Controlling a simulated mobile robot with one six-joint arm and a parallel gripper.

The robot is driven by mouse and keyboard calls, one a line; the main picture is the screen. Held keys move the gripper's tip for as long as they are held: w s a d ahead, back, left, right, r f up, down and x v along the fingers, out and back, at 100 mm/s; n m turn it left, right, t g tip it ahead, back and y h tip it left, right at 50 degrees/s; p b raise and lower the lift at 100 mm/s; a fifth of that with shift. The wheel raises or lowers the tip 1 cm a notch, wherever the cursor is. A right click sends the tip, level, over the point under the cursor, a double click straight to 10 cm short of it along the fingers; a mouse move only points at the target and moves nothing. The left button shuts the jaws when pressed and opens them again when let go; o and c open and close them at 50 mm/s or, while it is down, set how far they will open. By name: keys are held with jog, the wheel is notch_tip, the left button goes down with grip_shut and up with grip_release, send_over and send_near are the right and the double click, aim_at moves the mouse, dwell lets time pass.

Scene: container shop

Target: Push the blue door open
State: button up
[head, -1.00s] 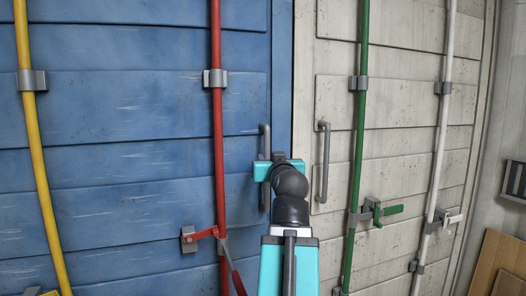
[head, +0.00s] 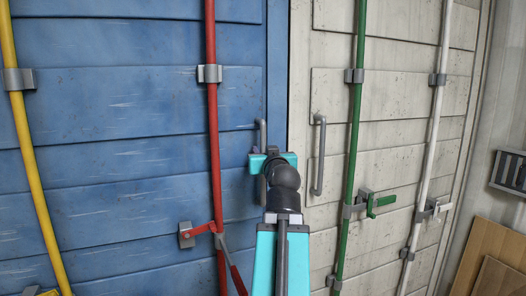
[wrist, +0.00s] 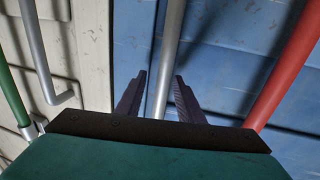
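The blue door (head: 120,140) fills the left half of the head view and appears about flush with the beige door beside it. Its grey vertical handle (head: 262,134) is near its right edge, partly hidden by my gripper (head: 272,155). In the wrist view the handle bar (wrist: 168,60) runs between the two dark fingers of my gripper (wrist: 160,92). Gaps show on both sides of the bar, so the gripper looks open around it. Contact with the door is not clear.
A red rod (head: 212,120) and a yellow rod (head: 25,140) run down the blue door; a red lever (head: 203,229) hangs on the red one. The beige door (head: 400,130) has a grey handle (head: 319,155), a green rod (head: 356,120) and a white rod (head: 434,120).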

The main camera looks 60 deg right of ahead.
jog(key=shift+w+a, duration=0.1)
jog(key=shift+w, duration=0.05)
grip_shut()
jog(key=shift+w, duration=0.1)
jog(key=shift+d, duration=0.2)
